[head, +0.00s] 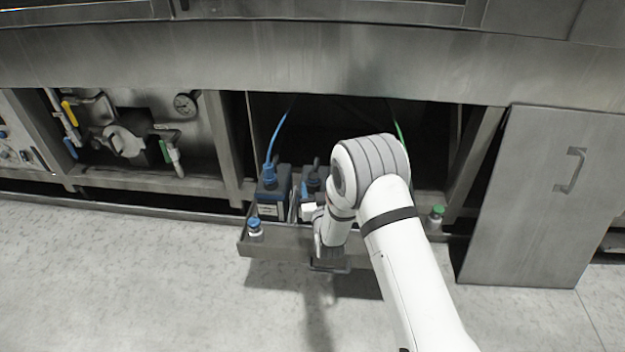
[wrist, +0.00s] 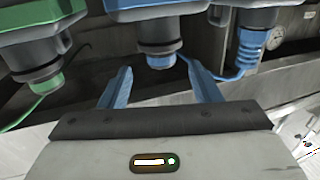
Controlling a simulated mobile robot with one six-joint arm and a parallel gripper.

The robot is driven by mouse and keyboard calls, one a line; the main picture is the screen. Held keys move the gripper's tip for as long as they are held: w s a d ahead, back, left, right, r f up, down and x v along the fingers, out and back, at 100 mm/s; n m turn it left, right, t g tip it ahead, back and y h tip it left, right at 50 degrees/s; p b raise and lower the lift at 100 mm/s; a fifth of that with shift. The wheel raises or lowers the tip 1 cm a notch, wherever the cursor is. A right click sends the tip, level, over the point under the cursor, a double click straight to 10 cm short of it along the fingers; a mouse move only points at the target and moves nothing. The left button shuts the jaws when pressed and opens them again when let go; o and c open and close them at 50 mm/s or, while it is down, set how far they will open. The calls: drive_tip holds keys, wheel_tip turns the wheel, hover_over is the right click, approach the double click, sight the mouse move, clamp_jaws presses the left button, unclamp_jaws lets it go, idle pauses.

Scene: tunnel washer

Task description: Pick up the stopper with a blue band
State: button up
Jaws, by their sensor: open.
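In the head view, a small stopper with a blue band (head: 255,228) stands at the left front corner of the grey pull-out tray (head: 275,243). My gripper (head: 329,258) is to its right, at the tray's front edge, with its fingers mostly hidden. In the wrist view my gripper (wrist: 156,68) has its two blue fingers apart. A dark fitting with a blue lower end (wrist: 160,56) shows beyond and between the fingertips. I cannot tell whether it touches them, and I cannot identify the blue-banded stopper there.
A dark container with a blue connector (head: 270,172) and hose stands in the tray, beside another partly hidden behind my arm. A green-topped stopper (head: 436,214) is at the right. A grey panel (head: 530,195) leans at the right. The front floor is clear.

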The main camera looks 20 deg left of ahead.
sight(312, 174)
drive_tip(key=shift+w+a+f, duration=0.1)
drive_tip(key=shift+w+a, duration=0.05)
drive_tip(key=shift+a, duration=0.1)
drive_tip(key=b+x, duration=0.1)
drive_tip(key=x, duration=0.1)
drive_tip(key=b+x, duration=0.1)
drive_tip(key=x, duration=0.1)
drive_tip(key=b+x, duration=0.1)
drive_tip(key=x, duration=0.1)
drive_tip(key=shift+w+f, duration=0.25)
drive_tip(key=shift+f, duration=0.15)
drive_tip(key=shift+w+a, duration=0.25)
drive_tip(key=shift+w, duration=0.1)
drive_tip(key=shift+r, duration=0.1)
drive_tip(key=c, duration=0.9)
